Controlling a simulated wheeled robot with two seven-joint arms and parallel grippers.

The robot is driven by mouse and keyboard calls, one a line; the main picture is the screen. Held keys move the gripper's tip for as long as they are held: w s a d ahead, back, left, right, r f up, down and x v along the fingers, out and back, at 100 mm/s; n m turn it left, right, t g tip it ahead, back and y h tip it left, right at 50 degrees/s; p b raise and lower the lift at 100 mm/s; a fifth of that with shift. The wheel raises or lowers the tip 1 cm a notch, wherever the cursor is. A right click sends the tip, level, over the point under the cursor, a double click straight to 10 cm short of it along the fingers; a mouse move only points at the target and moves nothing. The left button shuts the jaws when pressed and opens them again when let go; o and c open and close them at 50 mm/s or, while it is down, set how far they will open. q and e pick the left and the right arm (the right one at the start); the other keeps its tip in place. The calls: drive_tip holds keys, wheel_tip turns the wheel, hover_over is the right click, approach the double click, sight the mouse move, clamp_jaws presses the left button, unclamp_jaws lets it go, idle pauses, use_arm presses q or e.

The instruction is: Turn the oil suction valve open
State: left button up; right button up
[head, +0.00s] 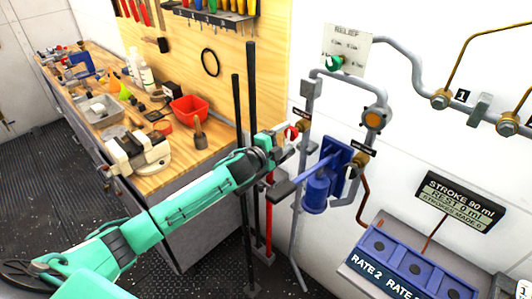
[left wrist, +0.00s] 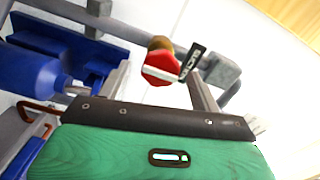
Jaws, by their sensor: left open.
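A red valve handle (head: 291,133) on a brass fitting sits on the grey pipework, with a small dark label (head: 301,116) above it. In the left wrist view the red handle (left wrist: 160,69) has a pale stripe across its face; its dark label (left wrist: 192,63) is not clearly readable. My left gripper (head: 297,141) is at this handle and partly covers it. In the left wrist view my left gripper (left wrist: 160,82) is open, with the handle ahead between its two fingers; contact cannot be told. My right gripper is not in view.
A blue pump (head: 318,186) with a lever stands close right of the gripper. A second brass fitting (head: 361,159) and a green knob (head: 334,62) are on the pipework and panel nearby. A cluttered workbench (head: 186,160) stands left; dark upright bars (head: 238,110) stand behind my arm.

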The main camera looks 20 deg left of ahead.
use_arm(q)
drive_tip(key=b+v, duration=0.3)
drive_tip(key=v, duration=0.7)
drive_tip(key=shift+s, duration=0.25)
drive_tip(key=shift+a, duration=0.15)
